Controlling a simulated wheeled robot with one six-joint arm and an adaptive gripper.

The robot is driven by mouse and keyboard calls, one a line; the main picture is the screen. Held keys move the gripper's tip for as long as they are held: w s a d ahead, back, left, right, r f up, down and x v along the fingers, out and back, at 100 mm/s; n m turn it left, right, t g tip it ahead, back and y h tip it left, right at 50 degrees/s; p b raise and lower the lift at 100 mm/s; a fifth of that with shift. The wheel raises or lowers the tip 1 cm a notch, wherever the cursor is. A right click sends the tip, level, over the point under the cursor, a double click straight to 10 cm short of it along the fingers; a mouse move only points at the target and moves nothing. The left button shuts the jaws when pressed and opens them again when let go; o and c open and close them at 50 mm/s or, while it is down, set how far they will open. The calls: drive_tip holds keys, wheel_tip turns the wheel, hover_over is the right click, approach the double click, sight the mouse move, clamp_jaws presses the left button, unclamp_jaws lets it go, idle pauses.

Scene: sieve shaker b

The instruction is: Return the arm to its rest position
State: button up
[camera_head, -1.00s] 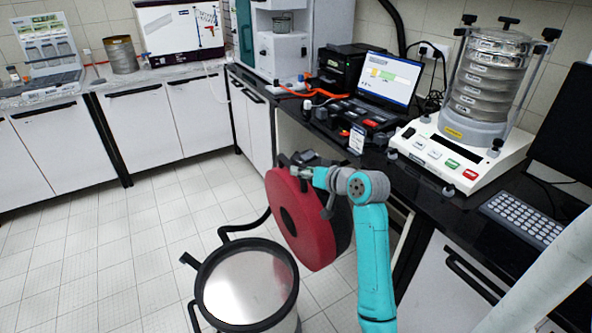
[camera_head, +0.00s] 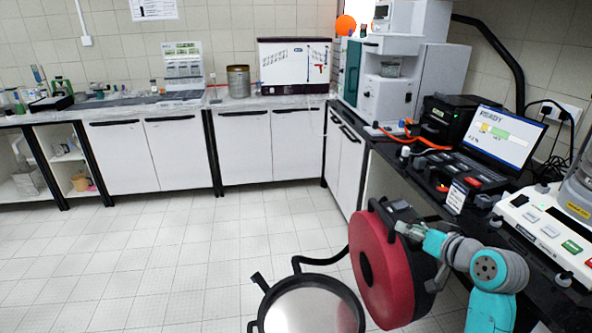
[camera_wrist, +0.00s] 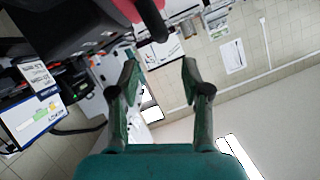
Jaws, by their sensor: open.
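My teal and grey arm stands at the lower right of the head view, folded close in front of the dark counter. The red lid (camera_head: 382,268) stands on edge beside the gripper end in the head view. Its red edge also shows at the top of the wrist view (camera_wrist: 128,8).
A round metal-topped bin (camera_head: 312,312) stands on the floor left of the red lid. The dark counter at right carries a laptop (camera_head: 500,135) and a white shaker base (camera_head: 550,230). White cabinets (camera_head: 145,160) line the back wall. The tiled floor at left is clear.

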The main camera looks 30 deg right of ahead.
drive_tip(key=s+a+f+h, duration=0.1)
drive_tip(key=s+a+f, duration=0.4)
drive_tip(key=a+f, duration=0.55)
drive_tip(key=s+a+f, duration=0.4)
drive_tip(key=a+f, duration=0.5)
drive_tip(key=a, duration=0.2)
drive_tip(key=s+a+r+n+y, duration=0.1)
drive_tip(key=s+a, duration=0.3)
drive_tip(key=s, duration=0.4)
drive_tip(key=s+a+r+n+y, duration=0.1)
drive_tip(key=s+a+n, duration=0.2)
drive_tip(key=s, duration=0.6)
drive_tip(key=s+a+r+n+t+y, duration=0.1)
drive_tip(key=s+a+n, duration=0.1)
drive_tip(key=s+a, duration=0.4)
drive_tip(key=s, duration=0.2)
drive_tip(key=shift+s+r+n, duration=0.3)
drive_tip(key=shift+s+r, duration=0.1)
